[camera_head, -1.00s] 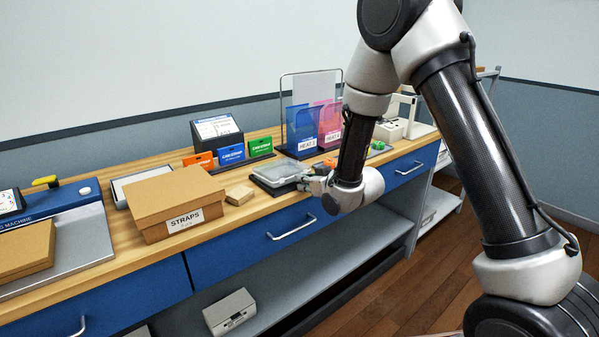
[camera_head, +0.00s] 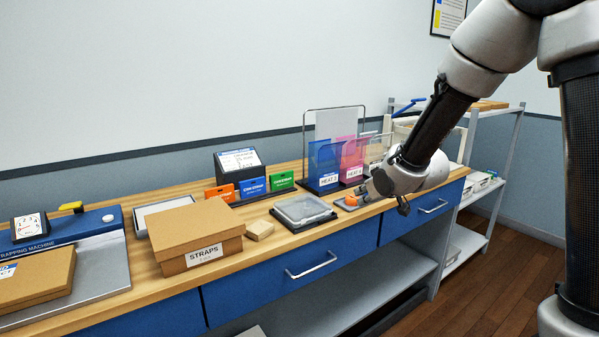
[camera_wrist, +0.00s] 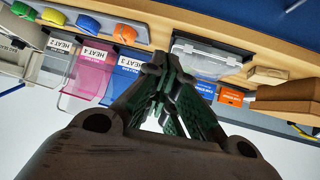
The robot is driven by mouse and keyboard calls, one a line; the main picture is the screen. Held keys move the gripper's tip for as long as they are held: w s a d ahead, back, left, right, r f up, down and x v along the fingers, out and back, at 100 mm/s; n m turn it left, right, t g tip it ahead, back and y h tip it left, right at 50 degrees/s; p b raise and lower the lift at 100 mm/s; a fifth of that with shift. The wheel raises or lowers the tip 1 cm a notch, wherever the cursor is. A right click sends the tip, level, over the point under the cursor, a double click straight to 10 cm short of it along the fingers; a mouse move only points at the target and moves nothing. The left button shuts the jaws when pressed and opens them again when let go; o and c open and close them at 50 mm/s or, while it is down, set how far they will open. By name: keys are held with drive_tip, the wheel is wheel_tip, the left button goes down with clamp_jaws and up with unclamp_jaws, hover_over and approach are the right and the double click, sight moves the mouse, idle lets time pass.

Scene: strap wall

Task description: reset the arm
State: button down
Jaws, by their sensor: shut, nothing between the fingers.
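My gripper (camera_wrist: 157,68) shows large in the wrist view, its dark fingers closed together with nothing between them. In the head view my gripper (camera_head: 366,190) is at the end of the arm, partly hidden by the wrist, over the bench's front edge near the drawer handles. A clear-lidded grey case (camera_head: 303,208) lies on the wooden bench (camera_head: 330,222) to the left of it. The wrist view looks upside down, with the case (camera_wrist: 205,62) just beyond the fingers.
Blue (camera_head: 322,165) and pink (camera_head: 353,160) labelled holders stand behind the gripper. A STRAPS box (camera_head: 195,232), a small wooden block (camera_head: 260,230) and a strapping machine (camera_head: 75,250) sit further left. A grey shelf rack (camera_head: 497,190) stands at the right. Floor (camera_head: 500,270) shows in front.

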drive_tip(key=s+d+r+m+g+h, duration=0.2)
drive_tip(key=s+d+r, duration=0.3)
drive_tip(key=s+d, duration=0.45)
drive_tip(key=s+d+r+m+g+h, duration=0.2)
drive_tip(key=s+d+r, duration=0.2)
drive_tip(key=s+d, duration=0.55)
drive_tip(key=s+m+g, duration=0.1)
drive_tip(key=s, duration=1.3)
drive_tip(key=shift+s+a+r, duration=0.15)
drive_tip(key=shift+s+r, duration=0.15)
drive_tip(key=shift+r, duration=0.05)
